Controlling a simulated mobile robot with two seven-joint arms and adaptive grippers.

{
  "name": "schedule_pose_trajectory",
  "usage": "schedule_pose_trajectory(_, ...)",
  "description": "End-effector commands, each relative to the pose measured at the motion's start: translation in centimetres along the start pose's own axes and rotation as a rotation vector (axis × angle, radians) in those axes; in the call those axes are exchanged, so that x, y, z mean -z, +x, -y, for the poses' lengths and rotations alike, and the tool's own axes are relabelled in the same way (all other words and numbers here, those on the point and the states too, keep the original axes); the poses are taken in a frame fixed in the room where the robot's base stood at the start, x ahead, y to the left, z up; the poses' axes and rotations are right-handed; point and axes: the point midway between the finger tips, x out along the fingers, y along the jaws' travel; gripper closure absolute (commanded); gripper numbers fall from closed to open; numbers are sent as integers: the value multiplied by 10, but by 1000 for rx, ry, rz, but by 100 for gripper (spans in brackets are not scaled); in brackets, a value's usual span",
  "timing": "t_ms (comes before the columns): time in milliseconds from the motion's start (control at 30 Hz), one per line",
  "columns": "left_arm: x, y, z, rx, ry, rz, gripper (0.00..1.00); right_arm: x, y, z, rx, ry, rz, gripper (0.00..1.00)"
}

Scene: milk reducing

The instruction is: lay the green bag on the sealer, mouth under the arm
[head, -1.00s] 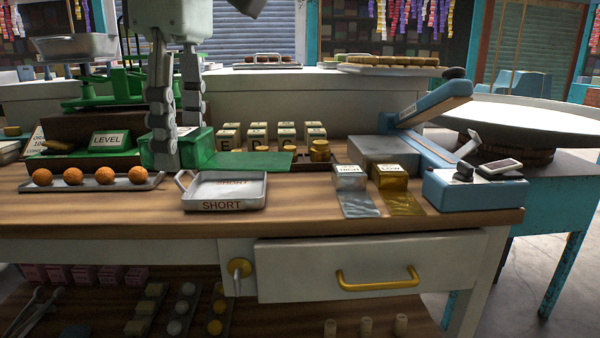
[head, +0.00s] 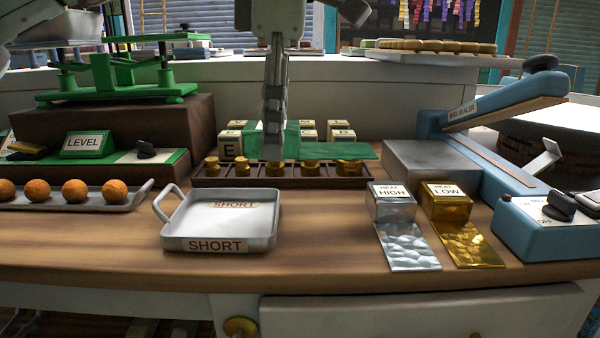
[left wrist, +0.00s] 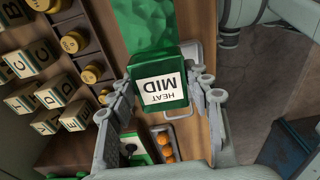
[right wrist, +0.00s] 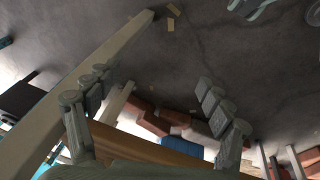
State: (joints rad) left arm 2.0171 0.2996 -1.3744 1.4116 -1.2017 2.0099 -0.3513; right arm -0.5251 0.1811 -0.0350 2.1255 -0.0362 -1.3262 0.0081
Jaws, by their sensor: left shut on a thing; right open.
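The green bag (head: 330,151) is held up in my left gripper (head: 274,148), above the rack of brass weights. Its flat green flap points right toward the sealer. In the left wrist view the two fingers of that gripper (left wrist: 166,92) close on the sides of the bag's block (left wrist: 157,62), which reads HEAT MID. The blue bag sealer (head: 545,228) stands at the right with its arm (head: 510,98) raised. Its grey platform (head: 430,163) is bare. My right gripper (right wrist: 152,88) is open and empty in the right wrist view, with floor beyond it.
The SHORT tray (head: 222,220) stands on the bench in front of the weight rack (head: 205,182). Silver HIGH (head: 405,240) and gold LOW (head: 468,245) bags lie in front of the sealer. Lettered blocks (head: 232,146) stand behind the rack. A green scale (head: 120,95) is at left.

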Motion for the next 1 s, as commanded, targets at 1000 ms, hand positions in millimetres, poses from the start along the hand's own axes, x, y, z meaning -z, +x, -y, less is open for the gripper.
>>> schedule_pose_trajectory(1000, -31, 61, -16, -1, 0, 1, 86, 3, -7, -2, -7, 2, -4, 20)
